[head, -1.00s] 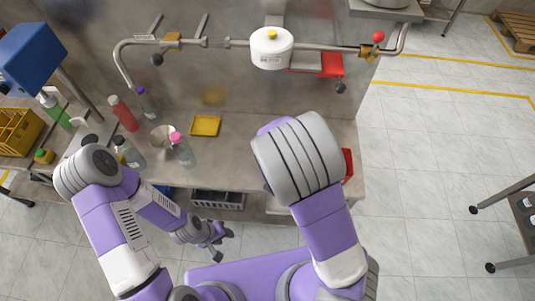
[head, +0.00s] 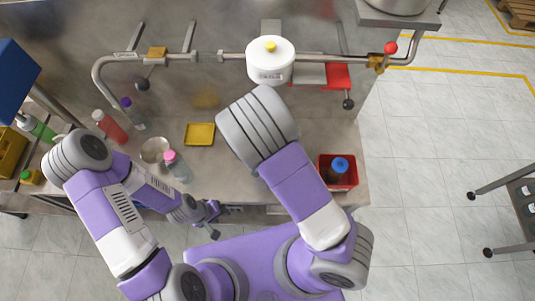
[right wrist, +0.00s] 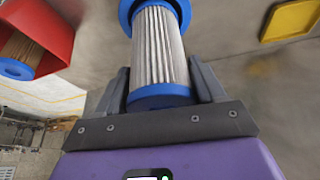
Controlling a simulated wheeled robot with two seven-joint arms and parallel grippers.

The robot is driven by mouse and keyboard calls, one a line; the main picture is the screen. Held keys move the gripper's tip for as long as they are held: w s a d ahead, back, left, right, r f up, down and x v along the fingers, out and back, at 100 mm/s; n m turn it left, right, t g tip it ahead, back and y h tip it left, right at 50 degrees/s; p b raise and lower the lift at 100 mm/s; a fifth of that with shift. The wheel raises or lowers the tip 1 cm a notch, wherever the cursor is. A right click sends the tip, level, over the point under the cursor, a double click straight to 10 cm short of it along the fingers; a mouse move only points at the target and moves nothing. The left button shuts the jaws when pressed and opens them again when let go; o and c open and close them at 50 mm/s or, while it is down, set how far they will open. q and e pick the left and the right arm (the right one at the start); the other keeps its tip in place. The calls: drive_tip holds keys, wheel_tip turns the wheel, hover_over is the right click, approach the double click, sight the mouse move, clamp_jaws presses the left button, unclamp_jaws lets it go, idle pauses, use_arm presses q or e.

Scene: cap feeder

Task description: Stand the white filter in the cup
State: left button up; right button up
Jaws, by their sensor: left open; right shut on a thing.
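The white pleated filter (right wrist: 158,48) with blue end caps is between the fingers of my right gripper (right wrist: 161,82), which is shut on it. Its far end runs out of the top of the right wrist view. In the head view, my right arm hides this gripper and the filter. A pale round open cup (head: 155,150) stands on the steel bench, left of the yellow tray. My left gripper (head: 208,217) is open and empty near the bench's front edge, below the cup in the picture.
A red bin (head: 352,183) at the bench's right holds a used-looking brown filter (right wrist: 17,50) with a blue cap. Several bottles, one pink-capped (head: 178,167), stand around the cup. The yellow tray (head: 200,134) looks empty. A white housing (head: 270,62) hangs on the pipe behind.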

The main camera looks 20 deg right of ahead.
wheel_tip(320, 180, down, 4)
drive_tip(key=shift+r, duration=0.1)
drive_tip(key=shift+w+f, duration=0.1)
drive_tip(key=shift+f, duration=0.1)
drive_tip(key=shift+f+b, duration=0.6)
drive_tip(key=shift+b, duration=0.15)
drive_tip(key=o, duration=1.1)
drive_tip(key=shift+r, duration=0.1)
